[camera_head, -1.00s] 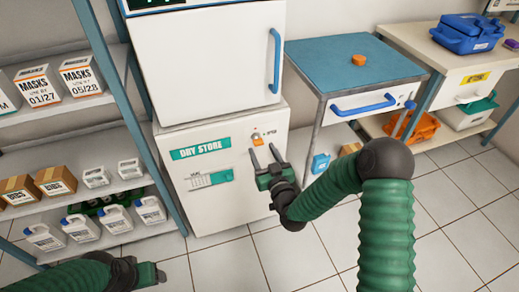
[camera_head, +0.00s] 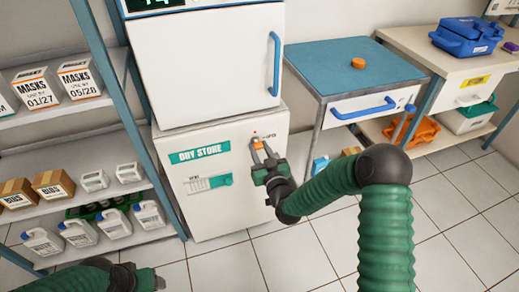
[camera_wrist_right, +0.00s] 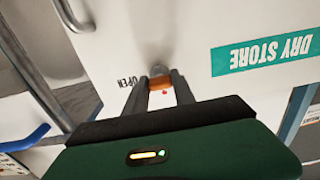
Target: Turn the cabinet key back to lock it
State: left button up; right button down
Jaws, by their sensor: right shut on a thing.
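The DRY STORE cabinet (camera_head: 225,205) is a white lower unit with a teal label, and its front looks closed. Its orange key (camera_wrist_right: 160,82) sits in a round metal lock near the top right of the front, beside small lettering that reads OPEN in the right wrist view. My right gripper (camera_head: 262,150) is at the lock, with its two fingers shut on the key; it also shows in the right wrist view (camera_wrist_right: 160,88). The fingers partly hide the key. My left gripper (camera_head: 158,281) is at the lower left, away from the cabinet, and its jaw opening is unclear.
A white unit with a blue handle (camera_head: 274,62) stands above the cabinet. A shelf (camera_head: 70,207) with boxes and jugs is at the left. The tiled floor in front is clear.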

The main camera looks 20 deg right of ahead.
jog(key=shift+n, duration=0.3)
jog(key=n, duration=0.3)
jog(key=shift+n, duration=0.3)
jog(key=n, duration=0.5)
jog(key=shift+n, duration=0.3)
jog(key=n, duration=0.4)
jog(key=shift+a, duration=0.1)
jog(key=shift+n, duration=2.1)
jog(key=shift+f, duration=0.1)
jog(key=c, duration=1)
grip_release()
jog(key=shift+c, duration=0.2)
jog(key=shift+p, duration=0.3)
